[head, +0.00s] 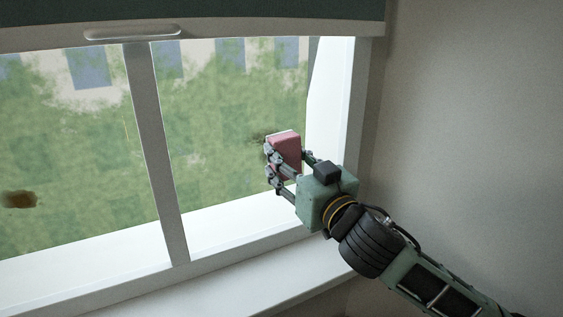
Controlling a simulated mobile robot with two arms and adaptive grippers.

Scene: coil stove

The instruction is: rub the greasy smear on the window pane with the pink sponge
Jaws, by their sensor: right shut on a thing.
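My right gripper (285,172) is shut on the pink sponge (287,150), which it holds up in front of the right-hand window pane (220,130). The sponge has a paler top edge. I cannot tell whether it touches the glass. A faint dark smudge (259,138) shows just left of the sponge's top and may run on behind it. A brown, blurred smear (20,199) shows at the far left, on the left-hand pane (75,150). I cannot tell which of the two marks is the greasy smear. My left gripper is not in view.
A white upright bar (156,160) divides the panes. The white sill (250,290) below is clear. A dark blind (280,12) with a pale handle (132,33) hangs across the top. A bare grey wall (470,120) stands at the right.

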